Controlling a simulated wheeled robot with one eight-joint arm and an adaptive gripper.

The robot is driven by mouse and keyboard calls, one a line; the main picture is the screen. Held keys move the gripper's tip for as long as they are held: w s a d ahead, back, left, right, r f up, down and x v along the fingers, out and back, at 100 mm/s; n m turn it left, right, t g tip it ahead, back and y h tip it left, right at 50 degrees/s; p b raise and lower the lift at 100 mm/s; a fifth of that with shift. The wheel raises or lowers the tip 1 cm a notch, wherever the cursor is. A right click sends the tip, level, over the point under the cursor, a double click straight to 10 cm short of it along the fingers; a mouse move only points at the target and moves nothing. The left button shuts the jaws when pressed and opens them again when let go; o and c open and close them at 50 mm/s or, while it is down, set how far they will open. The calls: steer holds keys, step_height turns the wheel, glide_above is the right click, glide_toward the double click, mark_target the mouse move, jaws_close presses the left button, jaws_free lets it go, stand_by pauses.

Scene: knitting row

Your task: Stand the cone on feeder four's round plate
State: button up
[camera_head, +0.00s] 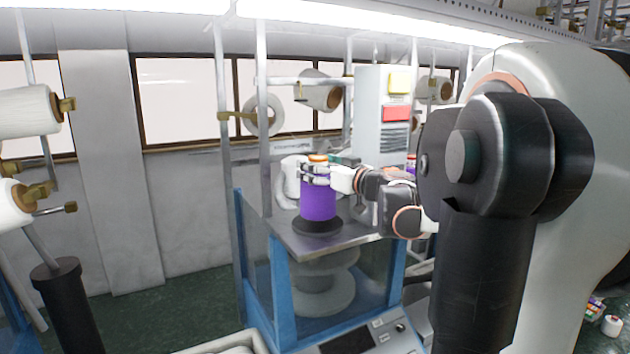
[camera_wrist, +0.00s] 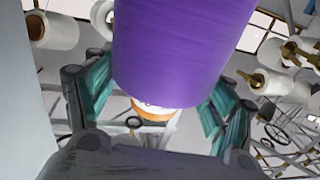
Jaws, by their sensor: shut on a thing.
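The purple cone (camera_head: 318,200) is upright over a dark round plate (camera_head: 317,226) on top of the blue-framed feeder (camera_head: 278,290). Its base meets or nearly meets the plate; I cannot tell if a small gap remains. My gripper (camera_head: 316,174) is shut on the cone near its top, from the right side. In the wrist view the purple cone (camera_wrist: 180,50) fills the upper middle, with its orange and white tip (camera_wrist: 152,110) between the teal-padded fingers (camera_wrist: 150,105). No feeder number can be read.
A grey cabinet (camera_head: 382,110) with yellow and red labels rises behind my gripper. White cones (camera_head: 28,112) on pegs hang at left, and a dark post (camera_head: 65,300) stands below them.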

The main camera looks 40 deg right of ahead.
steer(key=shift+w+f+b, duration=0.2)
steer(key=shift+f, duration=0.45)
steer(key=shift+w+f+b, duration=0.15)
steer(key=shift+w+f, duration=0.05)
steer(key=shift+f, duration=0.4)
steer(key=shift+s, duration=0.25)
steer(key=o, duration=1.7)
steer(key=shift+w, duration=0.1)
steer(key=shift+r, duration=0.1)
steer(key=shift+r, duration=0.15)
